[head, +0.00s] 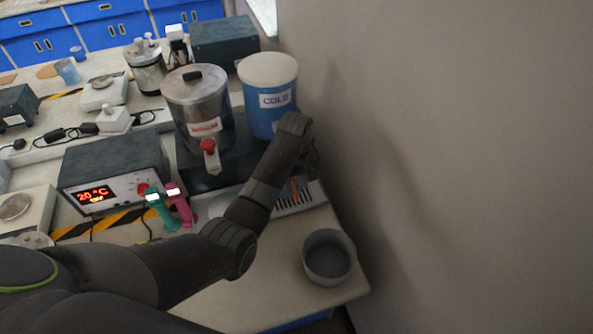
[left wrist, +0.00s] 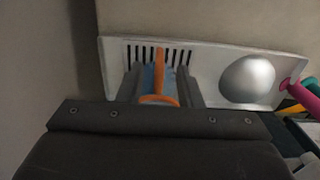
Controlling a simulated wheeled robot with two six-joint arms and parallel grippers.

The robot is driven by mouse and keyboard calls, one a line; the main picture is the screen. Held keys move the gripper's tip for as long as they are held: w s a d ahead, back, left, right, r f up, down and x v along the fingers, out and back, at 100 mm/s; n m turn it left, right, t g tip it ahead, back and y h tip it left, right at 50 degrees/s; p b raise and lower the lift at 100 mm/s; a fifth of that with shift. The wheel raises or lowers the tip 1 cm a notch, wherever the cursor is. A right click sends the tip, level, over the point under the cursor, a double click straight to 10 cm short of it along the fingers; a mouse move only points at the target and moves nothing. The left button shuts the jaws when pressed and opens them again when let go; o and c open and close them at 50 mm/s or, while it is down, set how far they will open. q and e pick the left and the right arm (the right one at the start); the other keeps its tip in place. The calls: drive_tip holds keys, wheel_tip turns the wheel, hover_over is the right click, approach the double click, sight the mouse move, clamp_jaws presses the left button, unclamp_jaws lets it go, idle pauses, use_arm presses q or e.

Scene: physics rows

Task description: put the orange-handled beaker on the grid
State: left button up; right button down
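The orange-handled beaker (left wrist: 159,99) shows in the left wrist view between the fingers of my left gripper (left wrist: 160,82). Its body is blue, with an orange rim and handle. The fingers are closed against its two sides. In the head view only a bit of its orange handle (head: 295,189) shows beside my wrist, and the arm hides the rest. The grid (left wrist: 135,50) is a row of dark slots in a pale panel behind the beaker; it also shows in the head view (head: 286,203). I cannot tell whether the beaker touches the grid. My right gripper is not in view.
A grey bowl (head: 329,258) stands at the front right corner of the bench. A steel pot (head: 199,105) and a blue COLD container (head: 269,101) stand behind my arm. A control box (head: 114,174) and pink (head: 181,204) and green (head: 161,209) handled items are left. A wall closes the right side.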

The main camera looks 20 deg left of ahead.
use_arm(q)
wheel_tip(320, 180, up, 5)
drive_tip(key=shift+r+b, duration=0.15)
drive_tip(key=shift+b, duration=0.15)
idle(0.4)
